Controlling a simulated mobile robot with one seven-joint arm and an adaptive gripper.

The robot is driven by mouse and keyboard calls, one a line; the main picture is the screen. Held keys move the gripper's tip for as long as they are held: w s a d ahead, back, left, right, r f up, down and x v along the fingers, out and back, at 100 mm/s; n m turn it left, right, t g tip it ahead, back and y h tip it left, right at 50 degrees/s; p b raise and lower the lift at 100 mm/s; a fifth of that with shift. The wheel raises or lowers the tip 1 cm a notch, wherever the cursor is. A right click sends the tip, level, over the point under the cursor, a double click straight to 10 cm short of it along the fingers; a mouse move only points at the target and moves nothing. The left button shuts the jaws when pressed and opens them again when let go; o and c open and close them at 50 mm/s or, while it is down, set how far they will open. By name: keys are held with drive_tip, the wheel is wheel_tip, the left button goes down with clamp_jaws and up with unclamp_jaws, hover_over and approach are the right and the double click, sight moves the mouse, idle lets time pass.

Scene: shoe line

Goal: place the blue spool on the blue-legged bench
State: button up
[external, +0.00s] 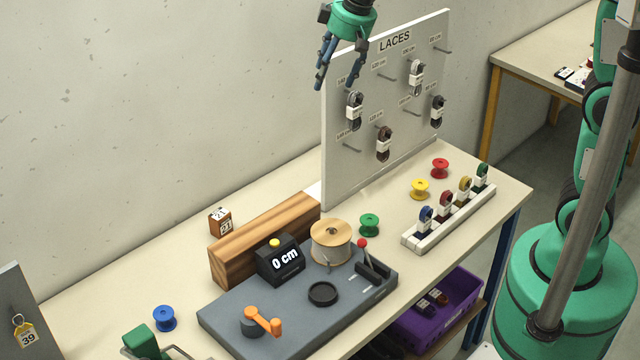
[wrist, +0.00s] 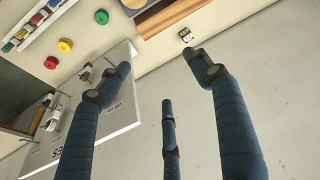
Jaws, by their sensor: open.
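The blue spool (external: 164,318) sits upright on the pale top of the long bench (external: 110,312), near its left end in the external view. A dark blue leg (external: 507,235) shows under that bench's right end. My gripper (external: 338,78) is open and empty, high above the bench's back edge beside the lace board. It is far above and to the right of the blue spool. In the wrist view its fingers (wrist: 163,72) are spread with nothing between them. I cannot see the blue spool in the wrist view.
The LACES board (external: 345,130) stands upright near my gripper. A grey winding station (external: 240,325), wooden block (external: 232,262) and green spool (external: 369,224) occupy the bench's middle. Yellow (external: 420,189) and red (external: 440,168) spools stand right. An orange-legged table (external: 515,52) stands behind.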

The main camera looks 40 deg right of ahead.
drive_tip(key=s+d+r+m+t, duration=0.1)
drive_tip(key=s+d+r, duration=0.2)
drive_tip(key=s+d, duration=1.2)
drive_tip(key=s+d+f+m, duration=0.1)
drive_tip(key=s+d+f, duration=0.1)
drive_tip(key=s, duration=0.6)
drive_tip(key=s+d+f+t+h, duration=0.1)
drive_tip(key=s+d+f, duration=0.2)
drive_tip(key=s, duration=0.4)
drive_tip(key=shift+s+d+f+m, duration=0.3)
drive_tip(key=shift+s+d+m, duration=0.1)
drive_tip(key=shift+d, duration=0.2)
wheel_tip(320, 180, down, 9)
drive_tip(key=b, duration=0.8)
drive_tip(key=shift+r+b, duration=0.15)
drive_tip(key=shift+b, duration=0.2)
